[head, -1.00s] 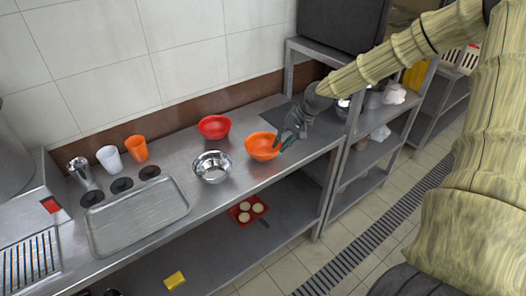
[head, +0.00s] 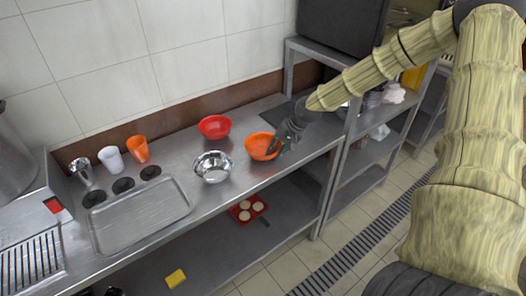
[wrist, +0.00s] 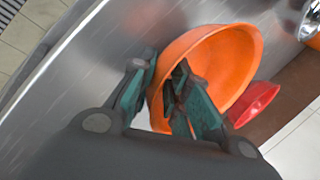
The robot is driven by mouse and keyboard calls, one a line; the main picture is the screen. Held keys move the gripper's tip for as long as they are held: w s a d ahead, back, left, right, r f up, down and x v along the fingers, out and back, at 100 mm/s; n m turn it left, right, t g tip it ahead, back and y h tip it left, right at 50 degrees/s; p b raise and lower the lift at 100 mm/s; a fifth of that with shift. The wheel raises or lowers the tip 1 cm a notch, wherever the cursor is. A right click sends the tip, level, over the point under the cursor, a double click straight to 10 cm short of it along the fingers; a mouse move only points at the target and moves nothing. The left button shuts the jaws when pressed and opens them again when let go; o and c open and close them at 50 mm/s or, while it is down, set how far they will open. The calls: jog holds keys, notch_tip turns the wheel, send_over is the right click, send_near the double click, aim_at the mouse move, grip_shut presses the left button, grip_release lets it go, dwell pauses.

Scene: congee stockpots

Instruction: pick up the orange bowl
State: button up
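The orange bowl (head: 260,147) stands on the steel counter near its front edge, right of the steel bowl. In the wrist view the orange bowl (wrist: 222,62) fills the upper middle and looks tilted because of the camera angle. My gripper's fingers (wrist: 165,85) are apart. One finger is inside the bowl and the other outside, with the rim between them. A gap shows between the fingers; the lower part of the near wall is hidden by them.
A red bowl (head: 214,127) stands behind and a steel bowl (head: 213,167) to the left. Orange (head: 138,149) and white (head: 111,159) cups and a metal tray (head: 140,215) are farther left. A shelf rack (head: 345,150) stands close on the right.

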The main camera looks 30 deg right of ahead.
jog(key=shift+c, duration=0.2)
grip_shut()
jog(key=shift+r, duration=0.15)
